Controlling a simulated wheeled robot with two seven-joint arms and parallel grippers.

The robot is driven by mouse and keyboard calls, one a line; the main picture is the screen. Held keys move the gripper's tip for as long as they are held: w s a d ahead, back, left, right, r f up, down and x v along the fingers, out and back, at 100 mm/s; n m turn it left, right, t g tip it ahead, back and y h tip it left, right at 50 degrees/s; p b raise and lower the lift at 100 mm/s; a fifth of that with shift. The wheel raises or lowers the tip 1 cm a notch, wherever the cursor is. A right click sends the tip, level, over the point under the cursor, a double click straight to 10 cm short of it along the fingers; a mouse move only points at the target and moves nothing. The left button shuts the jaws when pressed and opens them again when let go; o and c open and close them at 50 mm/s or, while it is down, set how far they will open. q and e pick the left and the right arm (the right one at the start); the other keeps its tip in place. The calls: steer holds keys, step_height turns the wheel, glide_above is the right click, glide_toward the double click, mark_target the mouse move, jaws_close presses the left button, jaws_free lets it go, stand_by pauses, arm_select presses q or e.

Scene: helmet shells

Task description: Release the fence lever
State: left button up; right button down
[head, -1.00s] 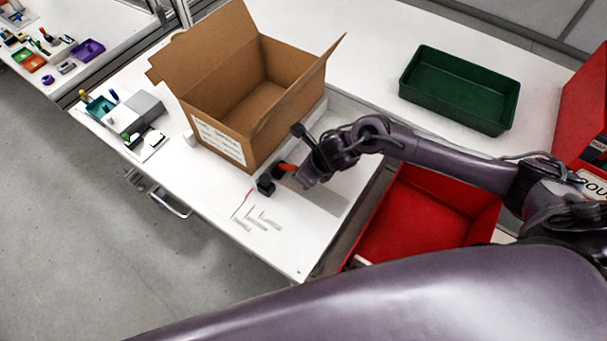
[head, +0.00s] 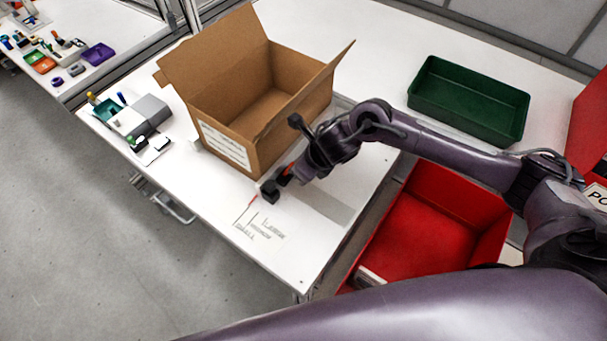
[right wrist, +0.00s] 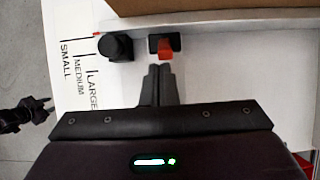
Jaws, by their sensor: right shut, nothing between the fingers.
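A small red-orange lever (right wrist: 165,48) on a black mount (right wrist: 157,41) stands beside the cardboard box, and part of it shows in the head view (head: 285,178). A black knob-like block (right wrist: 115,47) is next to it, also visible in the head view (head: 269,192). My right gripper (right wrist: 159,68) is shut and empty. Its fingertips are just short of the lever in the right wrist view; I cannot tell whether they touch. In the head view the right gripper (head: 297,172) hides part of the lever.
An open cardboard box (head: 220,145) stands right behind the lever. SMALL, MEDIUM and LARGE marks (right wrist: 80,70) lie on the white table (head: 310,235). A red bin (head: 425,225) and a green tray (head: 470,100) are to the right. A dark jointed part (right wrist: 25,117) is unclear.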

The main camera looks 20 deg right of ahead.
steer(key=shift+r, duration=0.45)
steer(key=v, duration=0.7)
steer(key=shift+r+b, duration=0.35)
steer(key=shift+s+d+f, duration=0.1)
steer(key=shift+s, duration=0.05)
